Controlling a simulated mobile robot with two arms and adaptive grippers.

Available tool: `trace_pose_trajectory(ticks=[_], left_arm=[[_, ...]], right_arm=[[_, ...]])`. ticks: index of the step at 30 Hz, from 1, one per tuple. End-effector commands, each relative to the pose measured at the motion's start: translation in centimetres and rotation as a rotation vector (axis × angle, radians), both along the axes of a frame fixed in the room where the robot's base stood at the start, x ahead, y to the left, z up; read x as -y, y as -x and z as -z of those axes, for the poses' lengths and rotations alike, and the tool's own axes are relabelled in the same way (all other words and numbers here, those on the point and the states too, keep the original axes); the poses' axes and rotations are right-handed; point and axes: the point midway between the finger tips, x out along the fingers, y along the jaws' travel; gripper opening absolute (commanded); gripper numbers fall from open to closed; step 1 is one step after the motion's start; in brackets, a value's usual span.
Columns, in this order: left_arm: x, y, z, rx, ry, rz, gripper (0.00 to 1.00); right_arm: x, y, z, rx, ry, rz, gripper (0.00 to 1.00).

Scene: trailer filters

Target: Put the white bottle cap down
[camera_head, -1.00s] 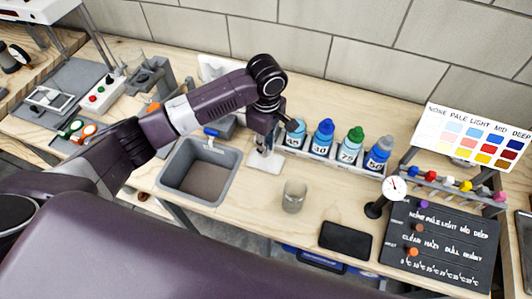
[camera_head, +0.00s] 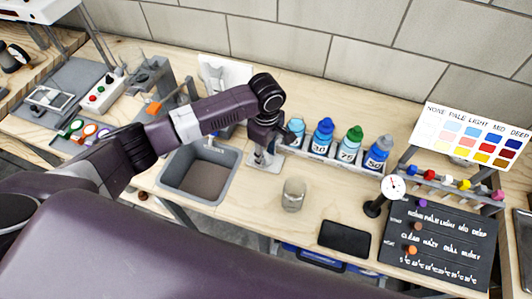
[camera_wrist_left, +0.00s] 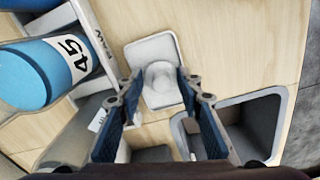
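The white bottle cap (camera_wrist_left: 160,84) is in the left wrist view, on or just over a pale square pad (camera_wrist_left: 149,52). It sits between the two fingertips of my left gripper (camera_wrist_left: 160,88). The fingers are parted, with a narrow gap on the cap's left side; contact on the right side is hard to judge. In the head view my left gripper (camera_head: 264,157) points down over the same pad (camera_head: 266,167), and the cap is too small to make out. My right gripper is not in view.
A rack of numbered bottles (camera_head: 322,139) stands right of the gripper. A grey sink-like bin (camera_head: 172,186) is to its left, and a clear beaker (camera_head: 293,196) is in front to the right. A dark phone-like slab (camera_head: 344,239) and a dial gauge (camera_head: 394,187) are farther right.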

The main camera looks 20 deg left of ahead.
Motion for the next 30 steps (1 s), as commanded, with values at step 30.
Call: trace_pose_trajectory(ticks=[30], left_arm=[[0.1, 0.0, -11.8, -0.001, 0.001, 0.000, 0.34]], right_arm=[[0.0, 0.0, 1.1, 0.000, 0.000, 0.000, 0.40]])
